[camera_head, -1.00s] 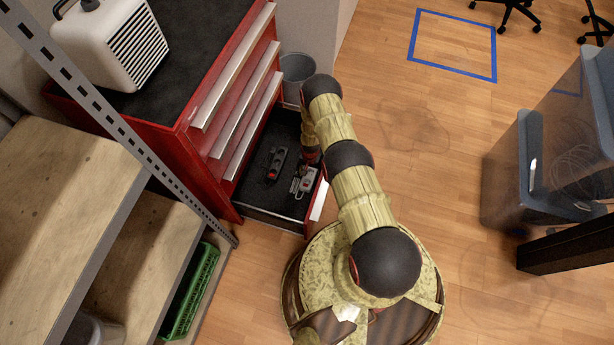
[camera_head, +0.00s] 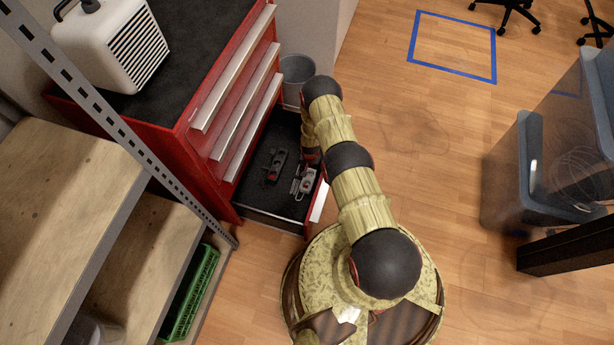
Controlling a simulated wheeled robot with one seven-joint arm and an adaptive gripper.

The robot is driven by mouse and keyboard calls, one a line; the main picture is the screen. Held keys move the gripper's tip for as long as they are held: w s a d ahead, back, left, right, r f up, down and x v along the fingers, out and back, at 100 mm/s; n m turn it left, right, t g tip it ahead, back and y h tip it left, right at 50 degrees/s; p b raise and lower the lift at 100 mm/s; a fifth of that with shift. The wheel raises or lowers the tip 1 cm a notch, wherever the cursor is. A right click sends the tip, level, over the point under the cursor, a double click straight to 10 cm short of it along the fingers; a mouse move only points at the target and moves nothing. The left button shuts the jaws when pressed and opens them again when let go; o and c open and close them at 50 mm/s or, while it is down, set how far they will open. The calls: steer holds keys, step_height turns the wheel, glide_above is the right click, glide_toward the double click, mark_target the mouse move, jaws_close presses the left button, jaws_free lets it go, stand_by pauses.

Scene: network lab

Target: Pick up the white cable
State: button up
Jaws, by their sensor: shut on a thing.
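My arm arches up from my base and bends down over the open bottom drawer (camera_head: 262,219) of the red cabinet. My gripper (camera_head: 307,166) is at its lower end, over the drawer's right part, small and mostly hidden by my arm. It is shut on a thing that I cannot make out. I cannot clearly see a white cable at the gripper. A grey and red tool-like item (camera_head: 303,182) shows just below it; I cannot tell if they touch. A dark item with red (camera_head: 274,166) lies to its left in the drawer. Pale coiled strands (camera_head: 577,170) show in the grey bin at the right.
The red cabinet (camera_head: 190,140) has closed drawers above the open one. A white heater-like box (camera_head: 110,45) stands on top. A wooden shelf rack (camera_head: 70,190) is at the left, a grey waste bin (camera_head: 297,72) behind. The grey bin (camera_head: 525,165) is right; the floor between is clear.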

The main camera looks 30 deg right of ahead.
jaws_close()
steer(key=shift+r, duration=0.1)
